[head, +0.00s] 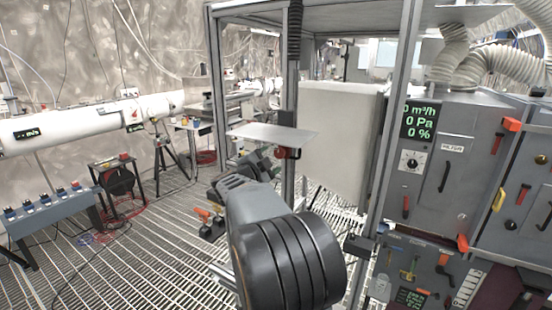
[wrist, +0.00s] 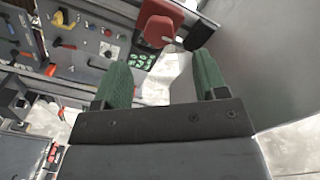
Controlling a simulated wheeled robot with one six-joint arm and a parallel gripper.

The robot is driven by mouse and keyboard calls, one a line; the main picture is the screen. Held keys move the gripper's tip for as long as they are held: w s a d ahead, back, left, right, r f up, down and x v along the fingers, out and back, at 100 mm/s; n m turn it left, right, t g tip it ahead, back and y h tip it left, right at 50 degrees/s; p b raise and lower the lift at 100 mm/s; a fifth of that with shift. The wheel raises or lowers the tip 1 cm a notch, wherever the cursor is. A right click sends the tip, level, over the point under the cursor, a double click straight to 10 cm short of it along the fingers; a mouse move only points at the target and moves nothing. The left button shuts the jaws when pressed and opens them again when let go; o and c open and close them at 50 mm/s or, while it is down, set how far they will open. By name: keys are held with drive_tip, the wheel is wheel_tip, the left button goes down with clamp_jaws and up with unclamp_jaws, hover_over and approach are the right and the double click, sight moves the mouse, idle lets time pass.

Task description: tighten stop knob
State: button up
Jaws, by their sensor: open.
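A red knob (wrist: 160,22) with a rounded face shows at the top of the wrist view, beside a dark mount. I take it to be the stop knob. In the head view a small red part (head: 287,153) shows under the flat metal plate by the frame post, and it looks like the same knob. My gripper (wrist: 162,66) is open, with its two green-padded fingers apart and nothing between them. The knob lies beyond the fingertips, roughly between them in the picture, and I see no contact. My arm hides part of the head view near the gripper.
A pale box (head: 338,135) stands behind the post. A grey control cabinet (head: 440,185) with handles and a green display is at the right. Open grated floor (head: 140,265) lies to the left.

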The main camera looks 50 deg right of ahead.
drive_tip(key=v, duration=0.6)
drive_tip(key=shift+a, duration=0.3)
